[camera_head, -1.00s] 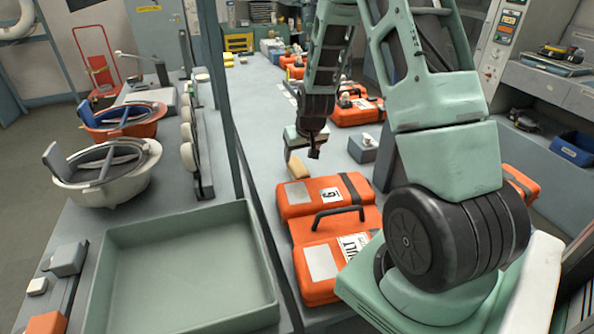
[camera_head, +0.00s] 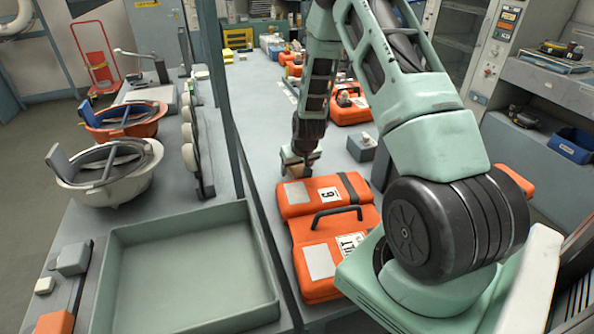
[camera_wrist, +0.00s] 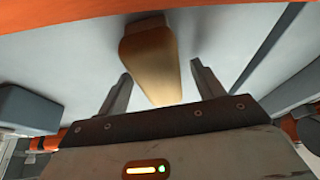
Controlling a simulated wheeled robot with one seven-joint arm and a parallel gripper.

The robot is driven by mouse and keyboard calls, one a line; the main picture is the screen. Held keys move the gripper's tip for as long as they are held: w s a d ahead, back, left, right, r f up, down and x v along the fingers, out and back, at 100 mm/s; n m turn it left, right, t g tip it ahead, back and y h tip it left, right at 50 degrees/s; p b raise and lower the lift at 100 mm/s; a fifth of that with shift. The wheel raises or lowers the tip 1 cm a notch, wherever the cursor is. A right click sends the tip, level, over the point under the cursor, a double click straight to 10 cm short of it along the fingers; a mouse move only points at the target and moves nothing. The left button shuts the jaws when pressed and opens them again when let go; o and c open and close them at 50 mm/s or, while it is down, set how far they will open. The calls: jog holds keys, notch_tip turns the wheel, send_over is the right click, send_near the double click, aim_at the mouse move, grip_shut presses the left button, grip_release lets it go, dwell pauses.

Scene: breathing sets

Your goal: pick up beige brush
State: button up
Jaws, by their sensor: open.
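The beige brush (camera_wrist: 150,62) lies on the grey table. In the wrist view it sits between the two fingers of my gripper (camera_wrist: 160,72), its narrow end pointing toward the palm and its wide end beyond the fingertips. Pale surface shows between the brush and each finger, so neither finger appears to touch it. In the head view my gripper (camera_head: 299,168) is low over the table, just behind the nearest orange case, and mostly hides the brush. My gripper is open and empty.
Orange cases (camera_head: 325,190) stand just in front of my gripper, and another orange case (camera_head: 350,110) is behind. A grey box (camera_head: 362,147) is to the right. An empty grey tray (camera_head: 190,260) and helmet-like bowls (camera_head: 110,180) are on the left.

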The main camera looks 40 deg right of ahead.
jog(key=shift+f+b, duration=0.25)
jog(key=shift+b, duration=0.05)
dwell(0.4)
jog(key=c, duration=1.1)
jog(key=shift+r, duration=0.1)
jog(key=shift+r+p, duration=0.35)
notch_tip(320, 180, up, 10)
jog(key=shift+f+b, duration=0.15)
jog(key=shift+b, duration=0.85)
